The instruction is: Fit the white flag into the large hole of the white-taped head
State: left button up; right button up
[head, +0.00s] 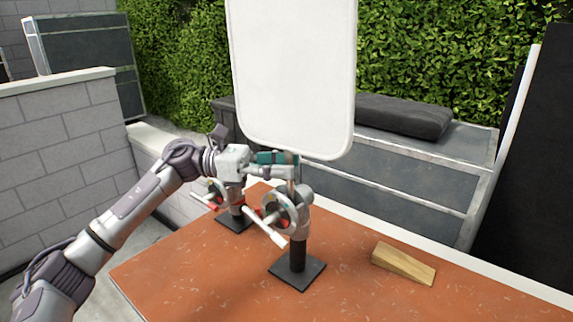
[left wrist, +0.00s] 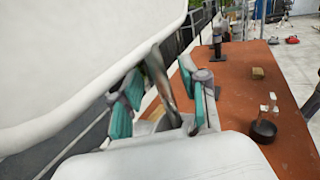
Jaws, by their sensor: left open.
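The white flag (head: 292,75) is a large upright panel above the table; its lower part fills the upper left of the left wrist view (left wrist: 75,65). Its short metal rod (left wrist: 162,85) stands between the teal pads of my left gripper (left wrist: 158,98). In the head view that gripper (head: 278,165) is open just under the flag, around the rod. The rod meets the top of the front clamp head (head: 284,210); how deep it sits in a hole cannot be told. A second head (head: 221,192) stands behind to the left. White tape cannot be made out on either. My right gripper is not in view.
The front head stands on a black base (head: 297,271), the other on a smaller-looking base (head: 233,224). A wooden wedge (head: 402,264) lies right on the orange table (head: 200,285). A block wall (head: 55,150) is left; dark cases (head: 400,165) stand behind. The table's front is clear.

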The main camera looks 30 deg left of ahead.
pick_arm(q)
jog(key=v, duration=1.1)
jog(key=shift+s+a, duration=0.2)
jog(key=shift+r, duration=0.1)
